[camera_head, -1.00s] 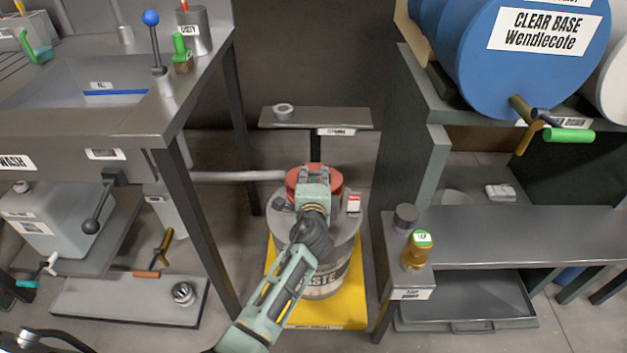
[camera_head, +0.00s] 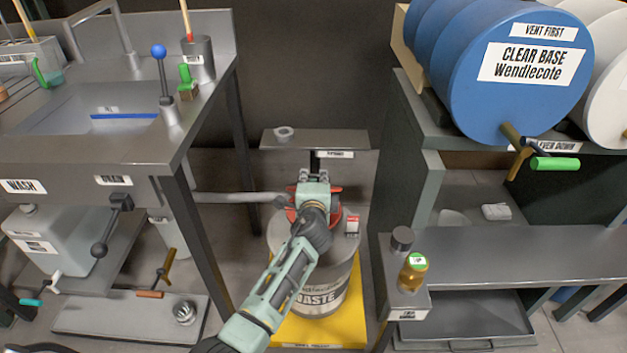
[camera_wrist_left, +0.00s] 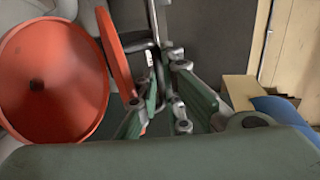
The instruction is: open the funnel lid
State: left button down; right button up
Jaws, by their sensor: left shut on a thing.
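The red funnel (camera_wrist_left: 50,85) sits on top of the waste drum (camera_head: 318,290). In the left wrist view its round bowl lies open to sight, with a dark hole in the middle. The red lid (camera_wrist_left: 113,45) shows nearly edge-on beside the bowl, raised away from it. In the head view, my left gripper (camera_head: 313,183) is above the drum and hides most of the funnel and lid. In the wrist view, its green fingers (camera_wrist_left: 165,85) are close together by the lid, shut on what looks like the lid's grey handle; the contact is partly hidden. My right gripper is not in view.
The drum stands on a yellow mat (camera_head: 350,328) between the wash sink (camera_head: 60,140) and the right shelf (camera_head: 520,235). A pipe (camera_head: 235,197) reaches from the sink side to the funnel. A small shelf (camera_head: 340,140) stands behind. An amber bottle (camera_head: 412,275) is at right.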

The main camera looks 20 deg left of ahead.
pick_arm(q)
jog(key=shift+w+a+r, duration=0.2)
jog(key=shift+r, duration=0.35)
jog(key=shift+w+a+r, duration=0.15)
jog(key=shift+w+r, duration=0.05)
jog(key=shift+r, duration=0.35)
jog(key=c, duration=1.9)
grip_release()
jog(key=shift+s+r, duration=0.1)
jog(key=shift+r, duration=0.1)
jog(key=shift+s+f, duration=0.1)
jog(key=shift+s, duration=0.05)
jog(key=shift+s+d+f, duration=0.15)
jog(key=shift+s+d, duration=0.15)
jog(key=shift+s, duration=0.2)
jog(key=v, duration=0.7)
jog(key=f+v, duration=0.1)
jog(key=v, duration=0.3)
jog(key=shift+s+d, duration=0.15)
jog(key=shift+d, duration=0.1)
